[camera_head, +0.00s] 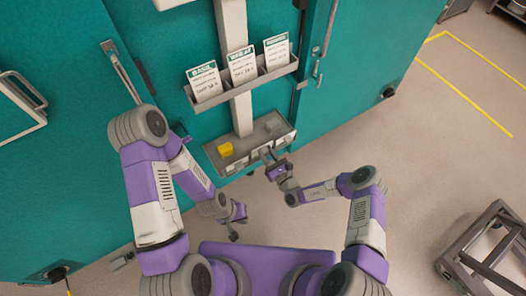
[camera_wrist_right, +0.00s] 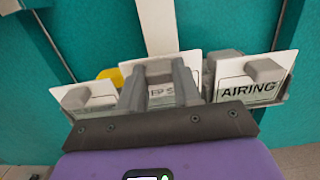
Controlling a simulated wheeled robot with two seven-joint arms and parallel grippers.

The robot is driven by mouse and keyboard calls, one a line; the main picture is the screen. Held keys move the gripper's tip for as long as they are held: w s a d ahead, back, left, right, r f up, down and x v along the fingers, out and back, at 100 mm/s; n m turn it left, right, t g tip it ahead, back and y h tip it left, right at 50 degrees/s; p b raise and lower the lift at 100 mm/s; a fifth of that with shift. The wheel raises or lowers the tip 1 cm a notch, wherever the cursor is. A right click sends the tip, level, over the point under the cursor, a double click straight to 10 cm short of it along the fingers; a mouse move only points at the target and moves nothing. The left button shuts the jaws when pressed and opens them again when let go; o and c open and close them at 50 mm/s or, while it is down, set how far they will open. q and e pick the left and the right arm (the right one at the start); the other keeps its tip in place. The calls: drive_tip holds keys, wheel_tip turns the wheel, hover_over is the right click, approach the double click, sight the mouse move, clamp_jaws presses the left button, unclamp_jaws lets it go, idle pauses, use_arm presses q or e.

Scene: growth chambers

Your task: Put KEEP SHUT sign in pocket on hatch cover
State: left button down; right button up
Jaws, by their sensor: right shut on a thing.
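The KEEP SHUT sign (camera_wrist_right: 160,92) is the middle of three white signs in the right wrist view; only part of its lettering shows between my fingers. My right gripper (camera_wrist_right: 158,72) is shut on its grey grip block. In the head view my right gripper (camera_head: 268,157) is at the front of the grey holder (camera_head: 250,143) below the column, and the sign itself is hard to make out there. My left gripper (camera_head: 236,221) hangs low, apart from the holder; its jaw opening is unclear. I cannot make out the hatch cover's pocket.
The AIRING sign (camera_wrist_right: 250,88) stands close on the right, another sign (camera_wrist_right: 88,100) on the left. A yellow block (camera_head: 225,149) lies in the holder. A card rack (camera_head: 246,85) is above. A cart (camera_head: 485,250) stands at right; the floor between is clear.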

drive_tip(key=shift+r, duration=0.35)
idle(0.3)
drive_tip(key=shift+r+p, duration=1.5)
drive_tip(key=shift+p, duration=0.2)
drive_tip(key=shift+r+p, duration=0.3)
drive_tip(key=shift+p, duration=0.1)
drive_tip(key=shift+s+d, duration=0.1)
drive_tip(key=p+v, duration=0.3)
drive_tip(key=v, duration=0.6)
drive_tip(key=shift+s+d, duration=0.2)
drive_tip(key=shift+s, duration=0.1)
